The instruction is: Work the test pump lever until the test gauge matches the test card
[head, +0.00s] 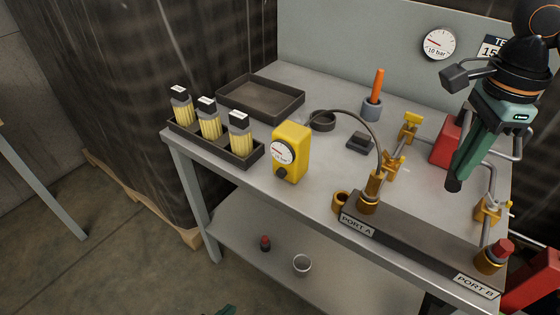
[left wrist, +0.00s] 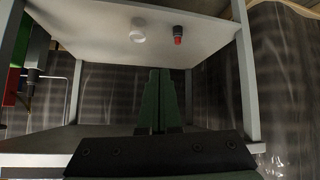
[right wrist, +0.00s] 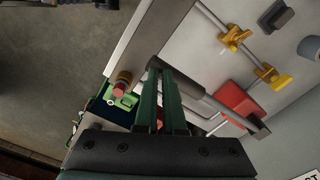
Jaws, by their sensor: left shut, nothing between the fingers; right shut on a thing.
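The white wall gauge (head: 438,43) reads in bar; its red needle points left, its exact value too small to tell. The test card (head: 492,47) beside it shows "15", partly hidden by my right arm. The red pump body (head: 446,145) stands at the bench's right, partly behind that arm. My right gripper (head: 457,178) is shut on the grey pump lever (right wrist: 205,97), near its dark end, in the right wrist view (right wrist: 167,72). My left gripper (left wrist: 160,72) is shut and empty, near the lower shelf; only a bit shows at the head view's bottom edge.
A cup (head: 302,264) is on the lower shelf.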

